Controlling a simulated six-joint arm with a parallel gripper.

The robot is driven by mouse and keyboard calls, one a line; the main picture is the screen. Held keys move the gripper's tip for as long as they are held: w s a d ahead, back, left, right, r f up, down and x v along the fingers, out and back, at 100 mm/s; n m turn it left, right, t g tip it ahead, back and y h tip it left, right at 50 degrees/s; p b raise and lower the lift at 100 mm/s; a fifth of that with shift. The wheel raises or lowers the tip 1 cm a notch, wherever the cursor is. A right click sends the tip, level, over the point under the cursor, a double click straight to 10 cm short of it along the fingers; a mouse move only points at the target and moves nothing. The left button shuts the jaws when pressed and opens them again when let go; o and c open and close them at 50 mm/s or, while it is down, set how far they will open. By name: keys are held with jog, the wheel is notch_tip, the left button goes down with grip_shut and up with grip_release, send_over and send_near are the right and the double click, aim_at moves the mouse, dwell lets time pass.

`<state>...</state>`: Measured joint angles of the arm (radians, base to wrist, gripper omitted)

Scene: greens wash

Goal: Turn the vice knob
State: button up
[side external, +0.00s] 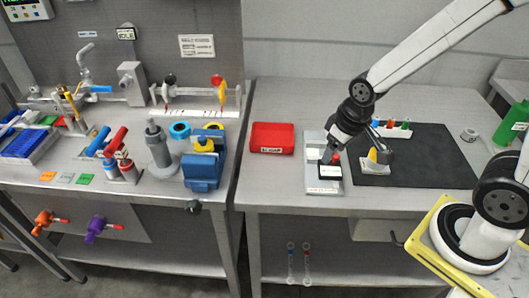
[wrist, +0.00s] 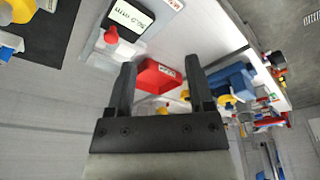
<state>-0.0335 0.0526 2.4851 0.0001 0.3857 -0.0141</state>
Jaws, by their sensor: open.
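The blue vice (side external: 202,172) stands near the front right edge of the left bench, with a yellow round part (side external: 204,146) at its top. A small dark round knob (side external: 194,207) shows just below it at the bench's front edge; I cannot tell whether it belongs to the vice. In the wrist view the vice (wrist: 232,82) is right of and beyond my fingers, and its knob is not clear. My gripper (side external: 328,157) is over the scale on the right bench, well to the right of the vice. Its jaws (wrist: 161,62) are open and empty.
A red bin (side external: 272,138) sits between the vice and my gripper. The scale (side external: 324,185) is below my gripper, beside a black mat (side external: 430,170). A grey cylinder (side external: 158,148) stands left of the vice, with red and blue valve handles (side external: 117,142) further left.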

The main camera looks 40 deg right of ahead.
jog(key=w+a+n, duration=0.2)
jog(key=w+a, duration=0.4)
jog(key=w, duration=0.1)
jog(key=n+g, duration=0.2)
jog(key=n, duration=0.4)
send_over(192, 203)
notch_tip(192, 203, down, 5)
jog(key=shift+f, duration=0.1)
jog(key=shift+f, duration=3.85)
grip_shut()
